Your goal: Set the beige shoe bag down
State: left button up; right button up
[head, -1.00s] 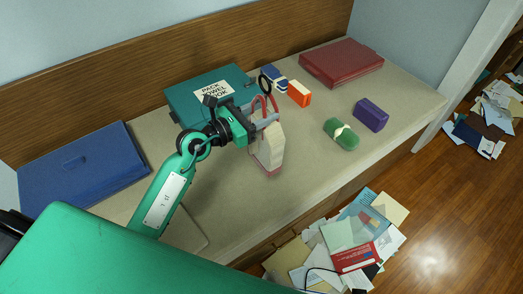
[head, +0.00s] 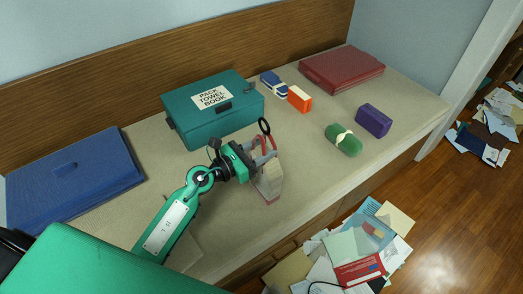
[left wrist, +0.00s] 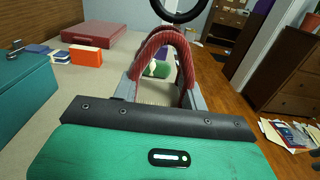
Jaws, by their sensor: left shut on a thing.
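The beige shoe bag (head: 270,183) has a red base edge and red loop handles. It is upright over the counter, near its front edge. My left gripper (head: 264,153) is shut on the handles at the bag's top. In the left wrist view the red handles (left wrist: 165,42) arch up between the two grey fingers of my left gripper (left wrist: 163,92). I cannot tell whether the bag's underside touches the counter. The bag's body is hidden in the left wrist view. My right gripper is not in view.
A teal box (head: 215,118) labelled "PACK TOWEL BOOK" stands behind. A green bundle (head: 343,140), a purple block (head: 373,120), an orange box (head: 299,98) and a red case (head: 342,69) lie to the right. A blue case (head: 75,180) is left. Papers litter the floor.

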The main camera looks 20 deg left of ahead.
pick_arm(q)
jog(key=shift+f, duration=0.1)
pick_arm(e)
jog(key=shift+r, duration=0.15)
pick_arm(q)
jog(key=o, duration=1.3)
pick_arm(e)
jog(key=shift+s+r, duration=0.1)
